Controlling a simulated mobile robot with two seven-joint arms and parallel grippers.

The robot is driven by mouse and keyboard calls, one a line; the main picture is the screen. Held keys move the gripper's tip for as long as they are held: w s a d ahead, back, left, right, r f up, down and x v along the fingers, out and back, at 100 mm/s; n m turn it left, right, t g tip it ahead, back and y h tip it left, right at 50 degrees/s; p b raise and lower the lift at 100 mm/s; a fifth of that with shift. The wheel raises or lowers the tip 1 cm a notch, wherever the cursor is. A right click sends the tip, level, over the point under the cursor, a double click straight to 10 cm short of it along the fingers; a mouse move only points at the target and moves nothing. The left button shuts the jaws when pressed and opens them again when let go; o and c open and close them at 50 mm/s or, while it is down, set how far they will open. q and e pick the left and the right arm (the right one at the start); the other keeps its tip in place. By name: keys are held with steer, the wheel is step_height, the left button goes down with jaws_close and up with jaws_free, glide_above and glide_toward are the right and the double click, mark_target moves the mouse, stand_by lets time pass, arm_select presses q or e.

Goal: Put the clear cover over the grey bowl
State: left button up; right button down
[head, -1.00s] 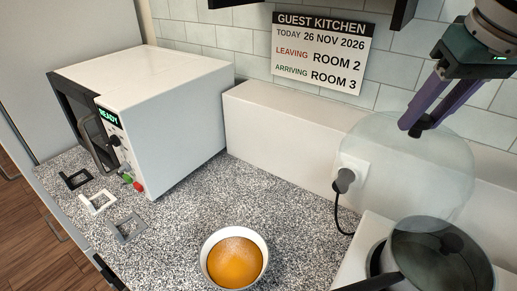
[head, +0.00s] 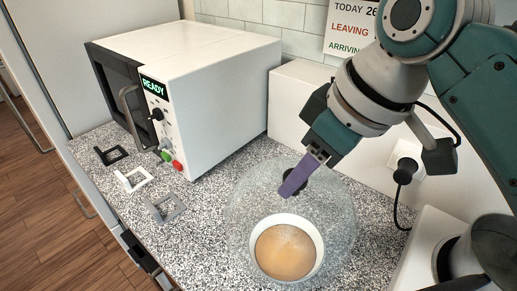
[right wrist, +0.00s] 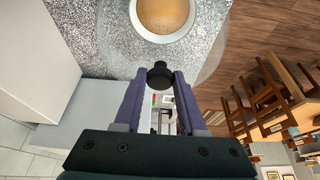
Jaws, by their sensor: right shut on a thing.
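The clear cover (head: 243,212) is a see-through round dome with a black knob (right wrist: 160,75). My right gripper (head: 290,188) is shut on that knob, its purple fingers on either side of it. The pale grey-white bowl (head: 319,243), filled with orange food, stands on the speckled counter and shows through the cover. In the head view the cover's outline surrounds the bowl, set somewhat toward the back. In the right wrist view the bowl (right wrist: 166,39) lies beyond the knob at the top. I cannot tell the cover's height above the bowl. My left gripper is out of view.
A white microwave (head: 215,90) with a READY display stands at the back left. Black, white and grey square frames (head: 165,207) lie along the counter's left edge. A plug (head: 404,172) with a cord is on the right.

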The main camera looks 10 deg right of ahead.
mark_target(295, 210)
step_height(295, 210, down, 8)
steer(key=shift+r+b, duration=0.15)
steer(key=shift+b, duration=0.2)
step_height(295, 210, down, 3)
steer(key=shift+f+b, duration=0.2)
steer(key=shift+b, duration=0.1)
steer(key=shift+f, duration=0.1)
steer(key=shift+f, duration=0.25)
steer(key=shift+c, duration=2.4)
jaws_free()
